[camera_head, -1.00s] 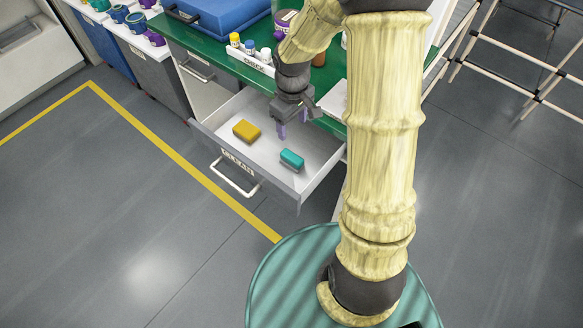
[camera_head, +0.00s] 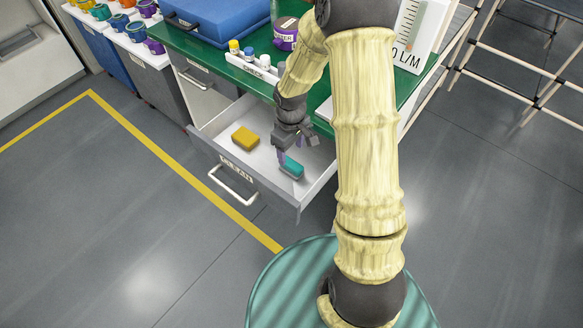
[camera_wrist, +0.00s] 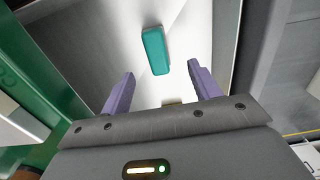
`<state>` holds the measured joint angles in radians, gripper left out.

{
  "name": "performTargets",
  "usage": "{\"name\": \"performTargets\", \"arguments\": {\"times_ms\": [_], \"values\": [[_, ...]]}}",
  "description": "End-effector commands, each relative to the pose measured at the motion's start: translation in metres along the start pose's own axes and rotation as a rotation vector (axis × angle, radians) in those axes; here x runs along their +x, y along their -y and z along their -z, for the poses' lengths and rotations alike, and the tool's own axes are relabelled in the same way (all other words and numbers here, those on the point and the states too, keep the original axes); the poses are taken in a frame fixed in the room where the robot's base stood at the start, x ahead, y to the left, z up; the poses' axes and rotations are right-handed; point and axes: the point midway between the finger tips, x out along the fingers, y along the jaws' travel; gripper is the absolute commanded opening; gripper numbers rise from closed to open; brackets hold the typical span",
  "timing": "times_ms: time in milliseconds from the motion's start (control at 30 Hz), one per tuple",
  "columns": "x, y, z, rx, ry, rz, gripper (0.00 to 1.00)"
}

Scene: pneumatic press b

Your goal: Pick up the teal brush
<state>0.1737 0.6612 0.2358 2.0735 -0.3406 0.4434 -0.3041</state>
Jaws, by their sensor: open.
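The teal brush (camera_head: 292,168) lies in the open white drawer, near its front right part. My gripper (camera_head: 296,155) is over the drawer, close to the brush and partly in front of it in the head view. In the wrist view the teal brush (camera_wrist: 155,51) lies ahead of the two purple fingers, roughly between their lines. My gripper (camera_wrist: 160,88) is open and empty there, with a wide gap between the fingers. I cannot tell the exact height of the fingers above the brush.
A yellow brush (camera_head: 245,138) lies in the drawer to the left of the teal one. The drawer front (camera_head: 240,172) with its handle and the drawer walls surround both. The green countertop (camera_head: 222,65) behind holds a blue case (camera_head: 222,18) and a tray of small bottles (camera_head: 250,65).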

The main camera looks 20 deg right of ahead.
Motion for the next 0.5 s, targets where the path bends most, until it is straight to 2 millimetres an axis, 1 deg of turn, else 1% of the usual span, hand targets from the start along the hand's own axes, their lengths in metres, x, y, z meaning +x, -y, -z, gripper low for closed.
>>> {"name": "performTargets", "arguments": {"times_ms": [33,200,300,500], "values": [[0.011,0.0,0.0,-0.001,0.003,0.002,0.62],[0.037,0.0,0.0,-0.001,0.002,0.001,0.62],[0.043,0.0,0.0,-0.001,0.001,0.0,0.62],[0.043,-0.001,0.0,0.0,0.0,-0.001,0.62]]}}
